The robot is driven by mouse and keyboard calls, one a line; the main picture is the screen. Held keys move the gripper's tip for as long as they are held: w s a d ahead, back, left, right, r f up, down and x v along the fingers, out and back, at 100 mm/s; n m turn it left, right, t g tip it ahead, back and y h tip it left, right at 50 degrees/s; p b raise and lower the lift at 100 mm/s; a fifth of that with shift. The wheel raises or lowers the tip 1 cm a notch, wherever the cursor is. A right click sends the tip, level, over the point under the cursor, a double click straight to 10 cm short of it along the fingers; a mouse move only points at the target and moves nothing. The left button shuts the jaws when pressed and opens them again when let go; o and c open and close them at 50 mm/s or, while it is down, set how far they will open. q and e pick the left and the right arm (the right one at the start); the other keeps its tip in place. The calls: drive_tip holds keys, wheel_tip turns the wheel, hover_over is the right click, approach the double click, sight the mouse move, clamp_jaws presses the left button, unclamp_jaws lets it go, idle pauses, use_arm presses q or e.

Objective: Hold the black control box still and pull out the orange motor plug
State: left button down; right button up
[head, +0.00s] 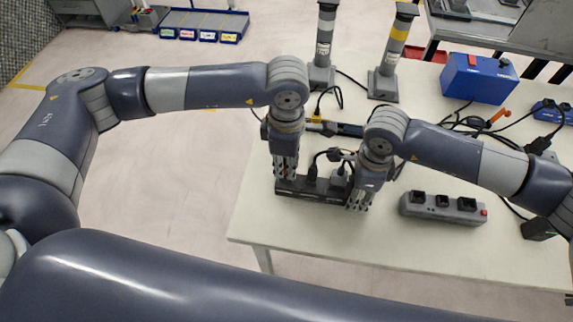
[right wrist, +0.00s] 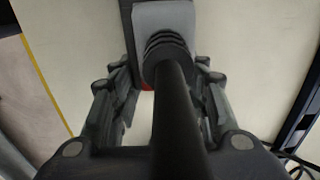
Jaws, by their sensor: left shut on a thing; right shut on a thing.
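A dark, long socket strip (head: 316,191) lies across the front of the table between my grippers. A black plug (head: 312,172) and a grey plug (head: 339,179) with black cables stand in it. My left gripper (head: 285,178) is shut on the strip's left end. My right gripper (head: 358,206) is shut at the right end; in the right wrist view the grey plug (right wrist: 165,25) and its thick cable hide most of the grip. A little red shows there between the fingers. An orange piece (head: 498,116) lies by the blue box; I cannot tell whether it is a plug. I see no clear black control box.
A grey socket strip (head: 443,208) with black sockets lies to the right. A blue box (head: 479,78) with a red switch stands at the back right. Cables lie around. The front table strip is clear.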

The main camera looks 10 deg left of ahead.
use_arm(q)
wheel_tip(320, 180, up, 9)
drive_tip(key=shift+r, duration=0.15)
use_arm(e)
drive_tip(key=o, duration=1.3)
